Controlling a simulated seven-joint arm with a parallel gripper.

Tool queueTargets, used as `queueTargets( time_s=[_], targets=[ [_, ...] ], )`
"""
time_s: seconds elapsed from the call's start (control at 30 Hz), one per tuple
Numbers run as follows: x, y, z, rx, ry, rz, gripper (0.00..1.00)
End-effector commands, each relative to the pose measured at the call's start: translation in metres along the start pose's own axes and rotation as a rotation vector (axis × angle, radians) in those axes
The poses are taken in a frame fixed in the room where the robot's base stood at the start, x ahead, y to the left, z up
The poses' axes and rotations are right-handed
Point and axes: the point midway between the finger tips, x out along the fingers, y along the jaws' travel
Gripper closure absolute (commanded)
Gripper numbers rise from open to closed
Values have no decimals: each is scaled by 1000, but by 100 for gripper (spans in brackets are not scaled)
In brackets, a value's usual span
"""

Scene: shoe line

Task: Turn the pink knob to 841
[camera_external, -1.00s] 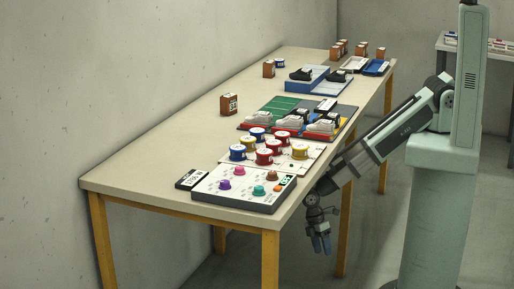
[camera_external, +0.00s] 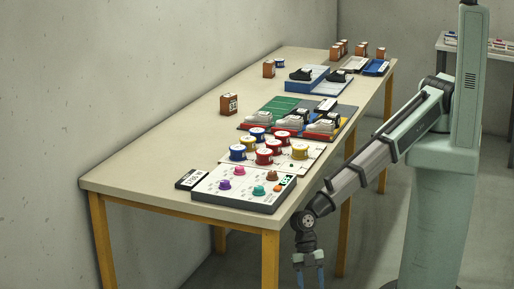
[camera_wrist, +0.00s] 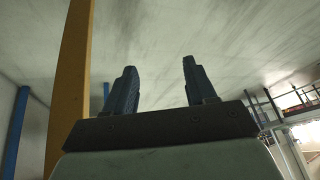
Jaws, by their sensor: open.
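The pink knob (camera_external: 239,171) stands at the back of a light grey control panel (camera_external: 215,196) on the near end of the table. A purple knob (camera_external: 225,184), a teal knob (camera_external: 259,190) and a brown knob (camera_external: 272,176) share the panel. A small green display (camera_external: 287,180) is at its right; its digits are too small to read surely. My gripper (camera_external: 309,283) hangs off the table's right side, below the tabletop and away from the panel. In the wrist view its blue fingers (camera_wrist: 158,85) are apart with nothing between them.
A dark label plate (camera_external: 191,179) lies left of the panel. Several red, blue and yellow spools (camera_external: 264,157) stand just behind it, with shoes on a tray farther back. A wooden table leg (camera_wrist: 68,90) is close to my gripper in the wrist view. The table's left side is mostly clear.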

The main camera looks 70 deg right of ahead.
Motion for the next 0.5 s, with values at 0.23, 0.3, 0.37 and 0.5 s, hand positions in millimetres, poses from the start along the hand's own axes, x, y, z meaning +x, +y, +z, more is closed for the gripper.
queueTargets(
  time_s=[0.23,0.3,0.37,0.5],
  targets=[
    [-8,-7,-134,-226,60,12,44],
    [-20,-3,-158,-245,60,24,44],
    [-33,1,-176,-255,54,35,44],
    [-68,14,-214,-258,35,70,44]
  ],
)
